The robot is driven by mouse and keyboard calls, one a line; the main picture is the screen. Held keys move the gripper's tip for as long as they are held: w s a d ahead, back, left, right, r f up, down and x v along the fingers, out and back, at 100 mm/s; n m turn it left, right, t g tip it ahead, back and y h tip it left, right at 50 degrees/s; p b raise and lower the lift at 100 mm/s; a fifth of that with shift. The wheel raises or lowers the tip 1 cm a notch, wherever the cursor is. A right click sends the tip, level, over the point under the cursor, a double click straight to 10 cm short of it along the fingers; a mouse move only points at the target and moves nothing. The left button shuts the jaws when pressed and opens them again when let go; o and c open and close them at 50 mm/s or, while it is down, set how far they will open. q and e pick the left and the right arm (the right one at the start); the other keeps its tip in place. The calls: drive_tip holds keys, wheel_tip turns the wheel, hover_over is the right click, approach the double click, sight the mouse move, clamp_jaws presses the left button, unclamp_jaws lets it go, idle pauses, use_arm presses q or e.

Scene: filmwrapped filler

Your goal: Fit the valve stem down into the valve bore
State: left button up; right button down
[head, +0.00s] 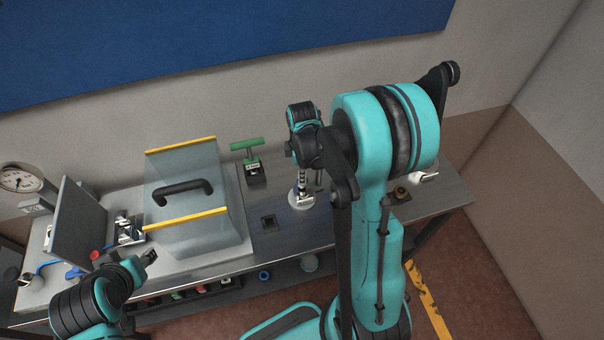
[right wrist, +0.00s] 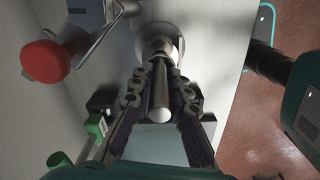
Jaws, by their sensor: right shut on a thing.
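My right gripper (head: 304,180) hangs over a pale round fitting (head: 301,201) on the bench, which looks like the valve bore's body. In the right wrist view, the gripper (right wrist: 160,84) is shut on a metallic rod with a pale rounded end, the valve stem (right wrist: 160,113). The stem lies between the two dark fingers and points towards the round fitting (right wrist: 173,22). The bore opening is hidden, so I cannot tell whether the stem tip is inside it. My left gripper (head: 149,257) is at the lower left, away from the fitting; its jaws are unclear.
A clear guard (head: 192,235) with yellow edges and a black handle stands left on the bench. A green T-handle (head: 246,144) stands in a dark block behind. A red knob (right wrist: 45,62) is near the gripper in the wrist view. A gauge (head: 20,179) is far left.

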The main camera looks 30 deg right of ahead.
drive_tip(key=shift+f+b, duration=1.7)
drive_tip(key=shift+f, duration=0.25)
drive_tip(key=c, duration=1.4)
unclamp_jaws()
drive_tip(key=shift+o, duration=0.2)
drive_tip(key=shift+r, duration=0.15)
wheel_tip(320, 180, up, 12)
drive_tip(key=shift+f, duration=0.1)
drive_tip(key=shift+s+a+f+b, duration=0.1)
drive_tip(key=shift+s+a+b, duration=0.1)
drive_tip(key=shift+a+b, duration=0.1)
drive_tip(key=s+a+f+m+t+b, duration=0.7)
drive_tip(key=s+a+m+b, duration=0.3)
drive_tip(key=m, duration=0.2)
drive_tip(key=shift+s+b, duration=0.3)
drive_tip(key=shift+s, duration=0.05)
